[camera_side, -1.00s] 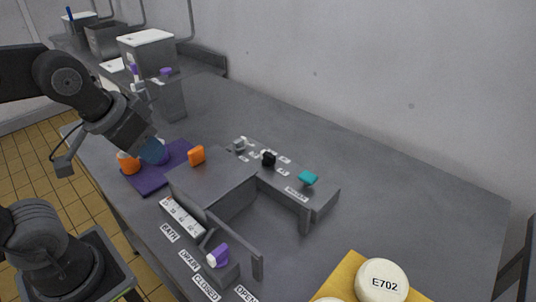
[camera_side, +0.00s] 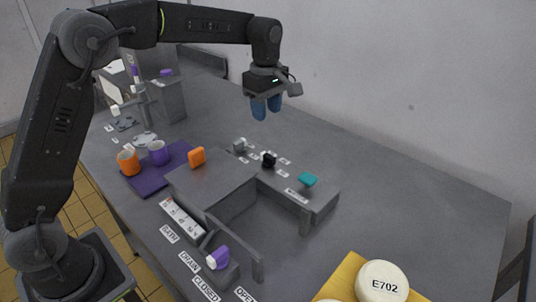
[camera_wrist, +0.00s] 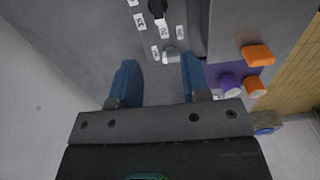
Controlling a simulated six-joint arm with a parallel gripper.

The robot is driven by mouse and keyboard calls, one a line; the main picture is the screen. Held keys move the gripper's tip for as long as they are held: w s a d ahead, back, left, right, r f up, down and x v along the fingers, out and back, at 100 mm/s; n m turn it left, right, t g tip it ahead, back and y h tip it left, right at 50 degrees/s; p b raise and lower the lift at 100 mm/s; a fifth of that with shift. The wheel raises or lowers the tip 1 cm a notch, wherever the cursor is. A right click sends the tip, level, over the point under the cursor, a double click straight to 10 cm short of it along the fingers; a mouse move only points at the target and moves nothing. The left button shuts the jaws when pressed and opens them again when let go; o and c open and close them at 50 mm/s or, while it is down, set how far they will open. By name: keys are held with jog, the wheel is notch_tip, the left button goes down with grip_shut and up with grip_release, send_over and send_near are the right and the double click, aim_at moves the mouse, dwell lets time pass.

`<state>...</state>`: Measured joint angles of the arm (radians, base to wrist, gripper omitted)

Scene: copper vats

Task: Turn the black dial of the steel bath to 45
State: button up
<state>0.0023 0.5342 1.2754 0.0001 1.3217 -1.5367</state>
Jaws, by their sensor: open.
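The steel bath (camera_side: 212,177) has a panel at its back with small white labels. The black dial (camera_side: 268,159) sits on this panel, between a light grey knob (camera_side: 239,146) and a teal knob (camera_side: 307,178). My gripper (camera_side: 266,110) is open and empty, pointing down, well above and behind the panel. In the wrist view my two blue fingers (camera_wrist: 158,72) are apart. The black dial (camera_wrist: 157,6) shows at the top edge, partly cut off, and the grey knob (camera_wrist: 173,57) shows beyond the fingertips. Label numbers are too small to read surely.
A purple-handled valve (camera_side: 218,257) is in front. A round E702 piece (camera_side: 382,284) lies on a yellow board. The bench behind the panel is clear.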

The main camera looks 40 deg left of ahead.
aim_at(268, 155)
jog(key=f, duration=1.4)
jog(key=shift+w+f, duration=0.2)
jog(key=shift+w, duration=0.05)
grip_shut()
